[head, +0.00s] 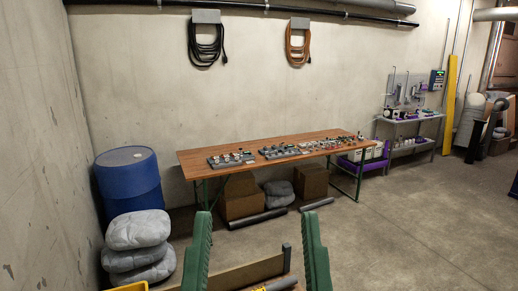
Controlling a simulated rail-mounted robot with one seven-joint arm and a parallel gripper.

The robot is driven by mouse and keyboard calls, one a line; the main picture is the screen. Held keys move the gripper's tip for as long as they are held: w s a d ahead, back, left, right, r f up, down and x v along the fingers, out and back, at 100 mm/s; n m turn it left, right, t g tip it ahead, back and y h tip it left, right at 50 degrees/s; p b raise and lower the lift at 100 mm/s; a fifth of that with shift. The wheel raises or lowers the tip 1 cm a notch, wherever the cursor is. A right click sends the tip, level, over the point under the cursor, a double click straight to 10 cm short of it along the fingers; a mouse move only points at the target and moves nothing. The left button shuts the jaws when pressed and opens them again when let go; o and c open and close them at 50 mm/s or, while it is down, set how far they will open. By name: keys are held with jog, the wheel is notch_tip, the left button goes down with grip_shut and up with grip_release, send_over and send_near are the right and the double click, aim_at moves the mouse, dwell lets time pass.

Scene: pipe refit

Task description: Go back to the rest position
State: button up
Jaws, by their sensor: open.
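My gripper (256,215) shows at the bottom of the head view as two green ridged fingers pointing up. The fingers stand wide apart. Nothing is held between their tips. The rest of my arm is below the picture edge. The long wooden table (205,155) stands against the back wall, beyond the fingers and apart from them. Grey trays (232,159) with small pipe fittings and many small loose parts lie along its top.
A blue drum (130,188) and stacked grey sacks (138,232) stand at the left. Cardboard boxes (240,207) and dark pipes (257,218) lie under or before the table. A wooden board (240,274) is low in front. A metal shelf (410,122) stands at right. Floor at right is clear.

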notch_tip(320, 180, up, 14)
jog(key=p, duration=1)
